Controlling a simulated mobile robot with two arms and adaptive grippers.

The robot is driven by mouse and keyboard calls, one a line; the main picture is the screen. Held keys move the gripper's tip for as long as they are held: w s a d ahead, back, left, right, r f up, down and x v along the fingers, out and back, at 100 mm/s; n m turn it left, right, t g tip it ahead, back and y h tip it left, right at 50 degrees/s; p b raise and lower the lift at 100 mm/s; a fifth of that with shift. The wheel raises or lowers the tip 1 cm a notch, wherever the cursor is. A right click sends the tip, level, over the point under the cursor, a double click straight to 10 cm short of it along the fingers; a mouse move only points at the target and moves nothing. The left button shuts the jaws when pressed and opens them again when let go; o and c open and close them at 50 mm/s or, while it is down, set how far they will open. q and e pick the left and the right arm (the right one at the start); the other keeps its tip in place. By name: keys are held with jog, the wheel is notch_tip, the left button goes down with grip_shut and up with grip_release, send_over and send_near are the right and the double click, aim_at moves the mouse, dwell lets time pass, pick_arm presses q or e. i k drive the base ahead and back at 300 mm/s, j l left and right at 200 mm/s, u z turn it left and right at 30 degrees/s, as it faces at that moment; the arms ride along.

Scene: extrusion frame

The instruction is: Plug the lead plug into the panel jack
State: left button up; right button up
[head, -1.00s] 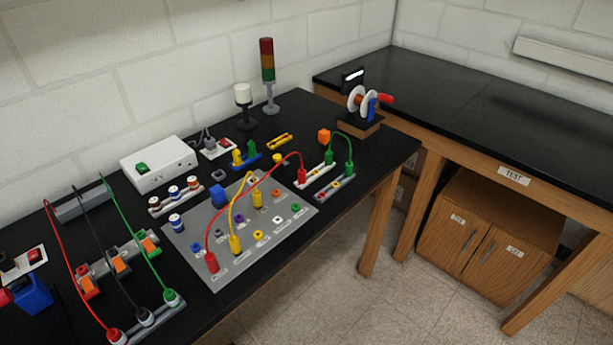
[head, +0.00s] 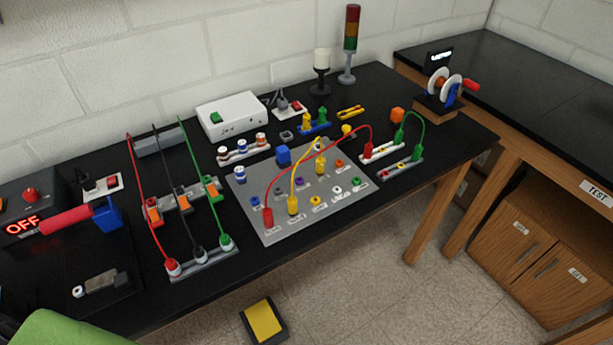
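The grey panel (head: 275,226) lies on the black bench with rows of coloured jacks, including a blue jack (head: 255,202), a white jack (head: 337,190) and a green jack (head: 356,181). A red plug (head: 267,217) stands at its front left; its lead arcs to another red plug (head: 368,149) on a white strip (head: 383,152). A yellow plug (head: 292,205) stands beside the front red one; its lead runs up to the panel's back part, near another yellow plug (head: 320,166). A green lead (head: 415,117) joins two green plugs at the right. Neither gripper is in view.
Red, black and green leads span a rack (head: 203,265) left of the panel. A white box (head: 231,115) and a signal tower (head: 350,45) stand behind. A black-and-yellow object (head: 263,321) is on the floor. A green shape (head: 65,330) fills the lower-left corner.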

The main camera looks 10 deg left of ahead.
aim_at(369, 147)
jog(key=l+u, duration=0.15)
jog(key=u, duration=0.3)
jog(key=l+u, duration=0.2)
jog(key=u, duration=0.3)
jog(key=l+u, duration=0.2)
jog(key=u, duration=0.25)
jog(key=l+u, duration=0.2)
jog(key=u, duration=0.25)
jog(key=k+l+u, duration=0.2)
jog(key=l, duration=0.35)
jog(key=k+l+u, duration=0.15)
jog(key=l, duration=0.4)
jog(key=k+l+u, duration=0.2)
jog(key=k+l, duration=0.2)
jog(key=k+l+u, duration=0.15)
jog(key=k+l, duration=0.2)
jog(key=l, duration=0.2)
